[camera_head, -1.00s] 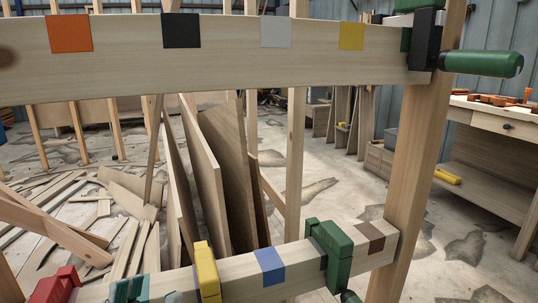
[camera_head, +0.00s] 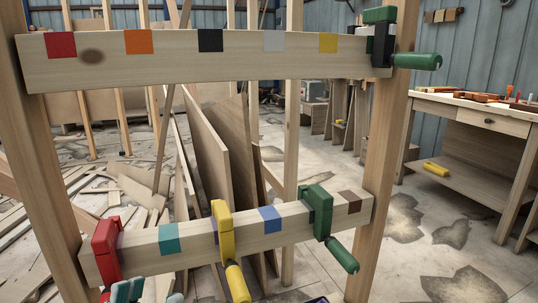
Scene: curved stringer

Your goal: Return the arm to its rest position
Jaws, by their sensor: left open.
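My left gripper (camera_head: 150,294) shows only as teal and grey fingertips at the bottom edge, left of centre. It is open, and I see nothing between the fingers. It appears in front of the lower beam, below its teal patch (camera_head: 169,238). The rest of the left arm is out of frame. A red clamp (camera_head: 106,250), a yellow clamp (camera_head: 222,232) and a green clamp (camera_head: 318,212) sit on the lower beam (camera_head: 195,241). Another green clamp (camera_head: 380,40) holds the right end of the upper beam (camera_head: 270,68). My right gripper is not in view.
Wooden uprights (camera_head: 378,160) stand at both sides of the beams. Large boards (camera_head: 205,150) lean behind them, with loose planks (camera_head: 90,200) on the floor at left. A workbench (camera_head: 470,115) with tools stands at right. Open floor (camera_head: 400,240) lies between.

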